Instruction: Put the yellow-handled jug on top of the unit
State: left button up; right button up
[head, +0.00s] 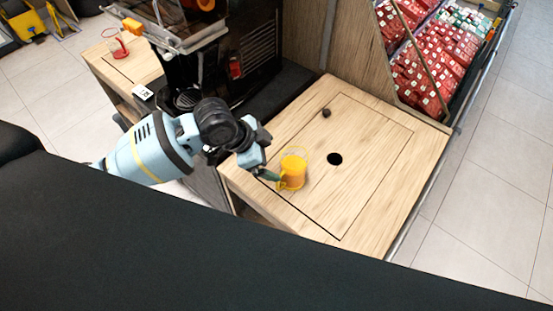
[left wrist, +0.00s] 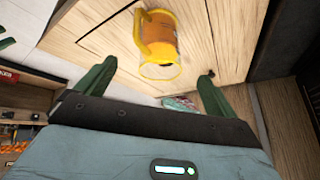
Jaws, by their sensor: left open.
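The yellow-handled jug (head: 292,172) stands upright on the wooden top of the unit (head: 375,150), near its left edge. It has a yellow rim and looks orange inside. My left gripper (head: 268,176) is just left of the jug, close to its handle, with its fingers apart. In the left wrist view the jug (left wrist: 162,42) lies beyond the two green fingertips, its handle toward the left. Nothing is held between the fingers, and the jug looks free of them. My right gripper is not in view.
The wooden top has a round black hole (head: 334,159) and a small dark knob (head: 326,113). A black juicer machine (head: 225,60) stands behind my left arm. A red-handled jug (head: 118,48) stands on another wooden surface at the left. Red cartons (head: 430,65) fill a bin at the back right.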

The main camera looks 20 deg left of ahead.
pick_arm(q)
jog(key=shift+s+a+r, duration=0.25)
jog(key=shift+r, duration=0.2)
jog(key=shift+f, duration=0.1)
jog(key=s+d+f+n+t+h, duration=0.1)
jog(key=s+d+f+n+t, duration=0.25)
jog(key=s+f+n, duration=0.45)
jog(key=s+a+f+n+y, duration=0.1)
jog(key=s+a+f, duration=0.1)
jog(key=s, duration=0.4)
jog(key=s+a+f+n+y, duration=0.1)
jog(key=s+a+f, duration=0.2)
jog(key=s, duration=0.3)
jog(key=s+a+f+n+t+y+p, duration=0.1)
jog(key=s+a+f+y, duration=0.1)
jog(key=s, duration=0.4)
jog(key=shift+s+a+f, duration=0.35)
jog(key=shift+a+f, duration=0.15)
jog(key=shift+f, duration=0.85)
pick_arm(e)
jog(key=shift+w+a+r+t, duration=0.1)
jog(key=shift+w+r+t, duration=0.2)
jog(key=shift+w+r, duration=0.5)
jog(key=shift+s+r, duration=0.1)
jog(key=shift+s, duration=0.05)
